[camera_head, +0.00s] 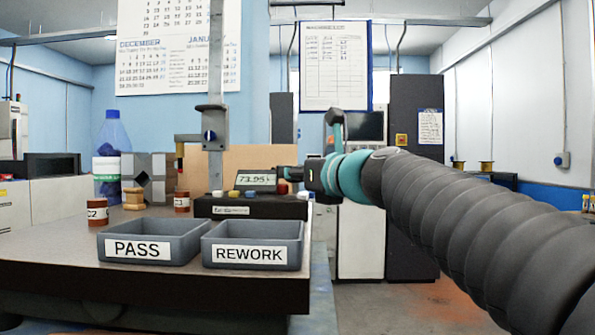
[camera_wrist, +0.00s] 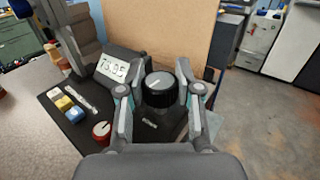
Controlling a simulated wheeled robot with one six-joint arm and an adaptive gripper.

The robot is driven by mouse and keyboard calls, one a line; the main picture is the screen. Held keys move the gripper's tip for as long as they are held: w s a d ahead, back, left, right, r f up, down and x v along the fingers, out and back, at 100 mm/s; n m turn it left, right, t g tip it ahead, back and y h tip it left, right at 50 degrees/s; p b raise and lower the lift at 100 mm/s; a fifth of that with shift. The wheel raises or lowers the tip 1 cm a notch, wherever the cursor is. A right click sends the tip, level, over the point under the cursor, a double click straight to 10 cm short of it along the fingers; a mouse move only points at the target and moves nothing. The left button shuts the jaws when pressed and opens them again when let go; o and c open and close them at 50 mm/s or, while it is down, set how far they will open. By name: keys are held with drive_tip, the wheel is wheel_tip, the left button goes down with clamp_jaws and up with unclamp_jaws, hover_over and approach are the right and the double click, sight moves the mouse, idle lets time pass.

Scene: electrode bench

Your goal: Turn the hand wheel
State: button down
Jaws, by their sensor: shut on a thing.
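The hand wheel (camera_wrist: 158,88) is a black ribbed knob with a grey top and a white pointer line, seen in the wrist view at the right end of the instrument's dark base. My gripper (camera_wrist: 157,103) has one finger on each side of the knob and is shut on it. In the head view my gripper (camera_head: 313,174) reaches in from the right at the instrument, and the knob is hidden there. The instrument's display (camera_head: 256,179) appears to read about 73.95. The display also shows in the wrist view (camera_wrist: 111,69).
A grey PASS tray (camera_head: 190,243) and a REWORK tray (camera_head: 290,232) sit at the bench's front edge. Coloured buttons (camera_wrist: 65,104) and a red knob (camera_wrist: 101,130) are on the instrument base. A vertical column (camera_head: 216,90) rises behind it. A brown board (camera_wrist: 165,30) stands behind the knob.

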drive_tip(key=shift+r, duration=0.1)
drive_tip(key=c, duration=0.7)
unclamp_jaws()
drive_tip(key=shift+c, duration=0.2)
drive_tip(key=v, duration=1.2)
